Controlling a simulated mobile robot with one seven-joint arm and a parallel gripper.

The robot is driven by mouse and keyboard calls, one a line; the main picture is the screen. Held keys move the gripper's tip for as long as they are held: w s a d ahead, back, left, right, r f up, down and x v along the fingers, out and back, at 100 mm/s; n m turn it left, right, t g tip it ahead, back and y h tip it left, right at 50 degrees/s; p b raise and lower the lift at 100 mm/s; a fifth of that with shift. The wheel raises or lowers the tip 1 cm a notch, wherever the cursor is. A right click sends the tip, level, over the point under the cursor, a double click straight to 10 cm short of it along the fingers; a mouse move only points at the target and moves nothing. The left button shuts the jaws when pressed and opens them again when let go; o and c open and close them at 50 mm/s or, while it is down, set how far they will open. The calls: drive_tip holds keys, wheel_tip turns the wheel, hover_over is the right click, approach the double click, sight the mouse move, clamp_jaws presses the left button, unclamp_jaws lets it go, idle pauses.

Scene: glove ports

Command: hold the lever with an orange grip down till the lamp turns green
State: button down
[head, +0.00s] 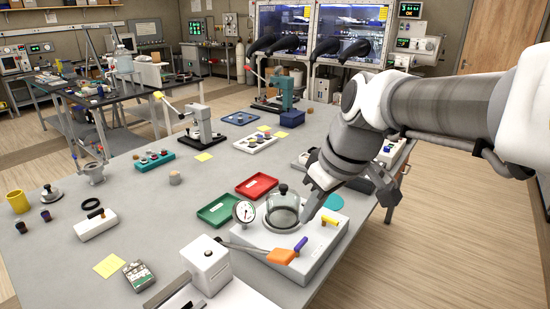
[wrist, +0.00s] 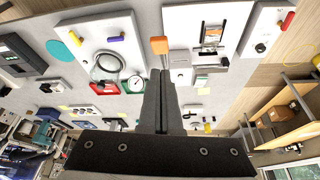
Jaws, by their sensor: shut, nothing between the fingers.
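The lever's orange grip (head: 281,257) is at the end of a thin metal rod, which slopes slightly down from a white box (head: 205,268) to the grip. My gripper (head: 308,212) is above and behind the grip in the head view, beside the glass bell jar. In the wrist view my gripper (wrist: 161,72) has its two dark fingers together and empty, and the orange grip (wrist: 159,45) shows just beyond their tips. A small dark round spot is on top of the white box; I see no green lamp lit there.
A white base (head: 290,262) carries the bell jar (head: 283,208), a dial gauge (head: 245,212), a blue handle (head: 300,244) and a yellow handle (head: 329,221). Red (head: 257,185) and green (head: 217,210) trays lie behind. The bench's left-middle has free room.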

drive_tip(key=w+a, duration=0.1)
drive_tip(key=w+n, duration=0.1)
drive_tip(key=w+a+n, duration=0.1)
drive_tip(key=shift+w+a+r+g+y, duration=0.1)
drive_tip(key=shift+w+a+g+y, duration=0.2)
drive_tip(key=shift+w+g, duration=0.1)
drive_tip(key=p, duration=0.1)
hover_over(280, 253)
drive_tip(key=f, duration=0.9)
drive_tip(key=shift+w+a+f, duration=0.1)
drive_tip(key=shift+a+f, duration=0.15)
drive_tip(key=f, duration=0.2)
drive_tip(key=d+f, duration=0.1)
drive_tip(key=shift+s, duration=0.4)
drive_tip(key=shift+d+f, duration=0.15)
drive_tip(key=shift+f, duration=0.15)
drive_tip(key=shift+d+f, duration=0.1)
drive_tip(key=shift+f, duration=0.05)
